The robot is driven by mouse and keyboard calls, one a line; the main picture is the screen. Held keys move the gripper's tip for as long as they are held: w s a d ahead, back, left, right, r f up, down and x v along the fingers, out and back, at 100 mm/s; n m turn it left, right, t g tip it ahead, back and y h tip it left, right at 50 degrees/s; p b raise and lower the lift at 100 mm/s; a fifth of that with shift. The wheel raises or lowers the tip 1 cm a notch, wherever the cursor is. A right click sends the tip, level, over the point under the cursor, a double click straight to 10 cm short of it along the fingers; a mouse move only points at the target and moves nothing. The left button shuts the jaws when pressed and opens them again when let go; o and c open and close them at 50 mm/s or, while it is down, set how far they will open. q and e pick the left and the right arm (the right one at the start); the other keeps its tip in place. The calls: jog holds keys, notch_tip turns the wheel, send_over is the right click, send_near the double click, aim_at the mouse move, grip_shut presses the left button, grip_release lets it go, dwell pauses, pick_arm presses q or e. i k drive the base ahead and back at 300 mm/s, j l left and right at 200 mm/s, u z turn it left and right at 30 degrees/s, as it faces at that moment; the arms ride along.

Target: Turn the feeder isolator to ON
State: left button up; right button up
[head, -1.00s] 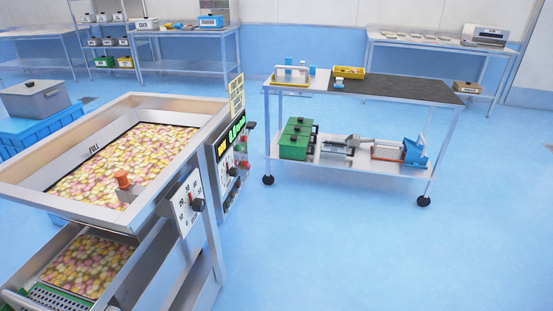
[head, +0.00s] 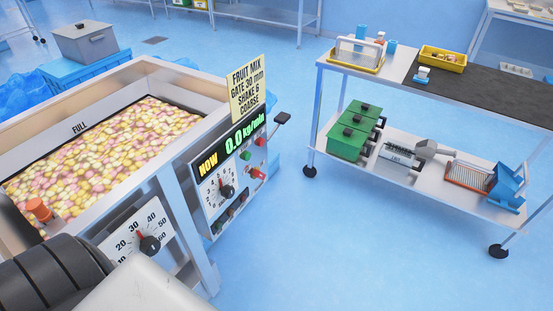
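The feeder (head: 175,185) stands at the left, its hopper filled with pink, yellow and white pieces. Below the display are a dial with a black knob (head: 228,190), green and red buttons, and a row of small dark controls (head: 230,212). A black handle (head: 282,118) sticks out at the panel's right edge. I cannot tell for sure which control is the isolator, and no ON mark is readable. Part of my arm covers the lower left; neither gripper is in view.
A gate dial (head: 149,244) sits on the feeder's near side. A yellow card (head: 246,88) reads "FRUIT MIX, GATE 30 mm, SHAKE 6, COARSE". A wheeled cart (head: 400,93) with green boxes (head: 356,131) stands at the right. The blue floor between is clear.

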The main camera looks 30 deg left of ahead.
aim_at(257, 173)
jog(key=i+u, duration=0.2)
jog(key=i, duration=0.25)
jog(key=i+l+u, duration=0.25)
jog(key=i, duration=0.15)
jog(key=i+l+u, duration=0.1)
jog(key=i+u, duration=0.15)
jog(key=u, duration=0.25)
jog(key=i+l+u, duration=0.15)
jog(key=u, duration=0.35)
jog(key=i+l+u, duration=0.25)
jog(key=u, duration=0.25)
jog(key=i+l+u, duration=0.1)
jog(key=l+u, duration=0.35)
jog(key=j, duration=0.1)
